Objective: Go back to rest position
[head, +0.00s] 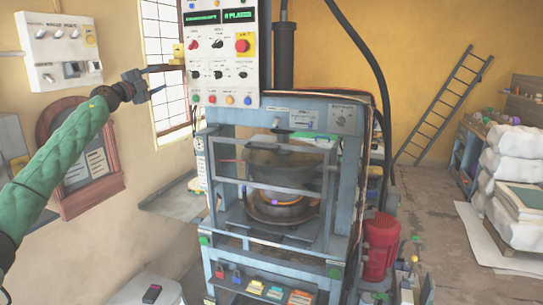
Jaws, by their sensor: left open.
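My left gripper (150,84) is at the upper left, on the end of the green-sleeved arm that comes in from the left. Its fingers are apart and I see nothing between them. It is raised in front of the wall and window, to the left of the press's control panel (222,60). It appears close to the wall-mounted switch box (62,52), but I cannot tell the exact gap. The plate press (285,200), a blue-grey framed machine with a round plate stack inside, stands in the middle. My right gripper is not in view.
A red motor (381,243) stands on the floor at the press's right. A ladder (438,105) leans on the yellow wall. White sacks (515,160) are piled at the far right. A white stool (145,292) is at the bottom left.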

